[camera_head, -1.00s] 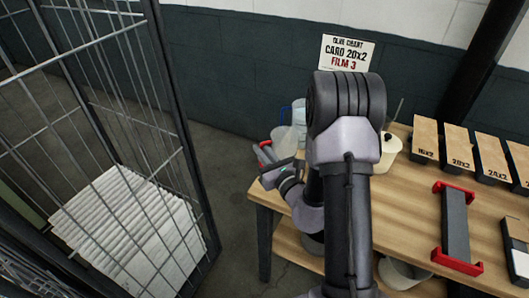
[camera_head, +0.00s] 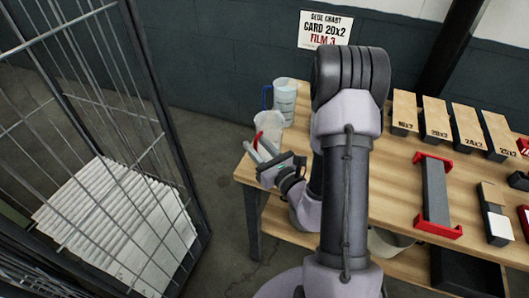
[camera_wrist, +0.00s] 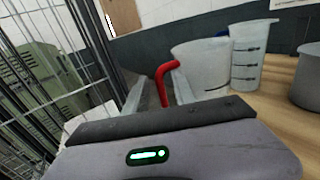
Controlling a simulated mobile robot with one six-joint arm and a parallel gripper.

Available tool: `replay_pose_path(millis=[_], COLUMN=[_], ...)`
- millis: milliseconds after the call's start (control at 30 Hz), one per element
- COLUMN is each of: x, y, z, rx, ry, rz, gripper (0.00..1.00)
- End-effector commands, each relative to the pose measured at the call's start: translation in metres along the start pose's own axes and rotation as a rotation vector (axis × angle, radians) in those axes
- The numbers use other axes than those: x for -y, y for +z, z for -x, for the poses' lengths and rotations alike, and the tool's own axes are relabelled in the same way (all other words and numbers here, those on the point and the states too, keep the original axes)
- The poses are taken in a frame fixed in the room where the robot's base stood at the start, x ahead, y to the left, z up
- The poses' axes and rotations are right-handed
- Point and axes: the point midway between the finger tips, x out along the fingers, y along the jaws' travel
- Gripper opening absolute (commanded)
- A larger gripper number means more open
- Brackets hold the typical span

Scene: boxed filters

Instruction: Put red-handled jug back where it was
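The red-handled jug (camera_head: 268,127) is a translucent pale jug standing at the left end of the wooden table. Its body (camera_wrist: 205,66) and red handle (camera_wrist: 164,80) show in the wrist view, with the handle facing my gripper. My gripper (camera_head: 262,147) is beside the jug at the table's left edge. In the wrist view its two fingers (camera_wrist: 160,92) are apart, with the handle between them, nearer the right finger. I see a gap by the left finger. The jug's base is partly hidden by my gripper.
A blue-handled measuring jug (camera_head: 285,97) stands just behind. A grey pot (camera_wrist: 308,78) is at the wrist view's right. A wire cage (camera_head: 95,110) with white pleated filters (camera_head: 120,225) stands left. Labelled boxes (camera_head: 436,120) and a red-ended grey holder (camera_head: 436,195) lie right of my arm.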

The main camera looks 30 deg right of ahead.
Motion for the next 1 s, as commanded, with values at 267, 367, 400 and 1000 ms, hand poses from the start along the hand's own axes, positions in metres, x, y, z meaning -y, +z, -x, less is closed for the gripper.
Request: replay_pose_path(millis=[267, 367, 400, 1000], x=[0.001, 0.0, 0.0, 0.0], y=[0.008, 0.005, 0.004, 0.002], z=[0.046, 0.05, 0.051, 0.05], rx=[-0.004, -0.002, -0.002, -0.001], ry=[-0.003, -0.003, -0.004, -0.002], rz=[-0.006, -0.006, -0.005, -0.003], gripper=[0.32, 0.32, 0.32, 1.0])
